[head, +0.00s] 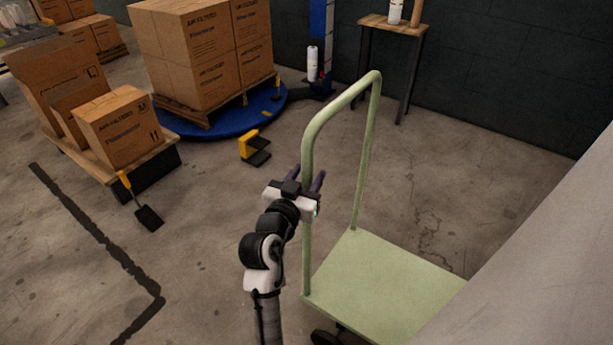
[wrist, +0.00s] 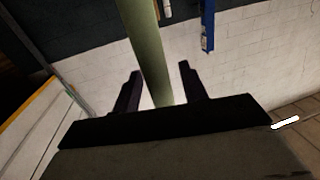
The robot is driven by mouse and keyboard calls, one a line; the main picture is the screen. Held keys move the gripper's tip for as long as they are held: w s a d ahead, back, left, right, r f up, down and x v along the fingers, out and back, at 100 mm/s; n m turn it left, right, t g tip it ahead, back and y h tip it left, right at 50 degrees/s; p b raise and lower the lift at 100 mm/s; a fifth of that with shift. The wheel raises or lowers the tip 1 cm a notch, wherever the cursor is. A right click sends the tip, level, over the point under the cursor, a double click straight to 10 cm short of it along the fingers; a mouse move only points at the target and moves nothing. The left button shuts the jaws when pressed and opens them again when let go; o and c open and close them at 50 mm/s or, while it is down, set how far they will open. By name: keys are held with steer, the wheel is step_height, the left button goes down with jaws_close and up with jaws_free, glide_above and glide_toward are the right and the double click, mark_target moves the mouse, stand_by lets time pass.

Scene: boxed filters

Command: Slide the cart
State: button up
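The cart is a pale green platform trolley (head: 385,290) with a tall looped push handle (head: 340,100) on its left side. A dark wheel shows under its near left edge. My gripper (head: 308,183) is at the handle's near upright, partway up. In the wrist view the green upright (wrist: 149,55) runs down between the two dark fingers (wrist: 160,85). The fingers are apart, with a visible gap on each side of the upright. The cart's right part is hidden behind a grey surface.
Stacked cartons (head: 200,50) stand on a pallet on a blue round base (head: 270,103). More boxes (head: 118,128) sit on a low platform at left. A yellow-black object (head: 254,148) and a small shovel-like tool (head: 147,215) lie on the floor. A small table (head: 392,27) stands by the back wall.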

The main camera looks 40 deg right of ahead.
steer(key=v, duration=1.2)
stand_by(0.4)
